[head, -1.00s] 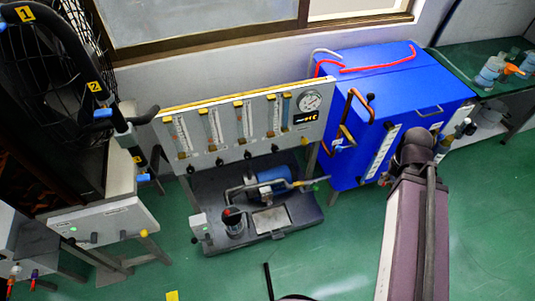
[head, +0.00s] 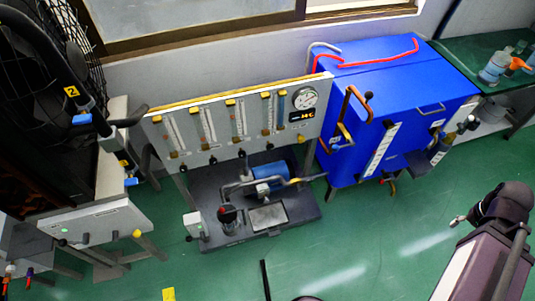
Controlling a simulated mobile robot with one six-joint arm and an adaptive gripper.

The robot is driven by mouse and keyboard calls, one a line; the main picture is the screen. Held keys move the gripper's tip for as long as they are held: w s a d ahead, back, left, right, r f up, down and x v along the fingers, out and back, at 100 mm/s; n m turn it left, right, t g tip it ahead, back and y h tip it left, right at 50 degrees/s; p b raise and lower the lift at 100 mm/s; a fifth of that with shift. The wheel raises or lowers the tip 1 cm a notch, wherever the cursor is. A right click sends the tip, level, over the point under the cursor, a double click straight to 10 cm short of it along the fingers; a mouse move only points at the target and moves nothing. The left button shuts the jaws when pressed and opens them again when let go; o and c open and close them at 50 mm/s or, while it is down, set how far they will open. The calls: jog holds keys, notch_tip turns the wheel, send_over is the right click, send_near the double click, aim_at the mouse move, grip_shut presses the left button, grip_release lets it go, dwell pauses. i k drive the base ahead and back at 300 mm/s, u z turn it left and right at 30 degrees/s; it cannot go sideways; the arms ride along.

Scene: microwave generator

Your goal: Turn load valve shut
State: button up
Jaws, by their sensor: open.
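No label shows which valve is the load valve. Several small valves are in view. A yellow-handled valve (head: 296,181) sits on the pipe by the blue pump (head: 268,173). A metal valve fitting (head: 466,126) is at the cabinet's right side. An orange-handled valve (head: 518,64) is on the far right bench. My arm enters at lower right. My gripper (head: 459,221) shows only as a small pale tip left of the dark wrist, over open floor, apart from every valve and holding nothing visible.
A grey flowmeter panel (head: 215,140) with a round gauge (head: 305,98) stands at centre over the pump base. A fan and a bench (head: 95,220) are at left. The green floor (head: 370,245) is clear before the cabinet.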

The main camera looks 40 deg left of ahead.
aim_at(242, 154)
jog(key=z, duration=0.45)
jog(key=k, duration=1.15)
jog(key=u, duration=2.45)
